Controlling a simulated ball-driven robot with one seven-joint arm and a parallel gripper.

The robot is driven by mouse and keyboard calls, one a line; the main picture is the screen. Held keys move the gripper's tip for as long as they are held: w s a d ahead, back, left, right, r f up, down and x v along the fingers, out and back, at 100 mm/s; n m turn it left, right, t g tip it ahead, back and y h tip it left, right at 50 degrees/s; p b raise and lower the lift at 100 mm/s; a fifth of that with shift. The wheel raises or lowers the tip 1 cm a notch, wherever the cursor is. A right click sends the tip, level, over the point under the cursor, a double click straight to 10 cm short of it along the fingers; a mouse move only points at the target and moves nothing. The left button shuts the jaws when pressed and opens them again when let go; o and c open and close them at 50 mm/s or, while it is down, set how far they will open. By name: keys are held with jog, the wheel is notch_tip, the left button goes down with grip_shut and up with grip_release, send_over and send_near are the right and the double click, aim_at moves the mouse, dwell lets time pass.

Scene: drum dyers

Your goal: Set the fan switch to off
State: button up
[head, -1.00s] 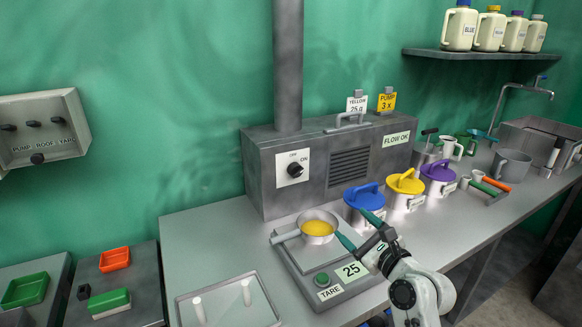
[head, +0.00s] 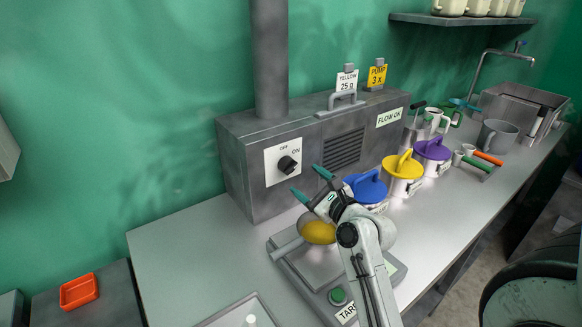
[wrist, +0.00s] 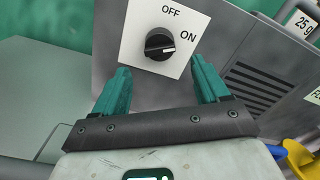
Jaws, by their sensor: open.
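The fan switch (head: 287,165) is a black rotary knob on a white plate marked OFF and ON, on the front of the grey fan box (head: 240,170). In the wrist view the knob (wrist: 159,44) has its white mark pointing right, toward ON. My gripper (head: 310,182) has green fingers that are spread open and empty. It is just in front of the box, close to the knob and apart from it. In the wrist view the knob shows beyond and between the fingertips (wrist: 160,75).
A pan of yellow powder (head: 318,233) sits on the scale below my gripper, partly hidden by my arm. Blue (head: 368,187), yellow (head: 403,167) and purple (head: 433,149) lidded pots stand to the right. The bench left of the scale (head: 190,250) is mostly clear.

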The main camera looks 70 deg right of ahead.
aim_at(293, 170)
jog(key=p+x, duration=0.1)
jog(key=x, duration=0.6)
jog(key=c, duration=1.1)
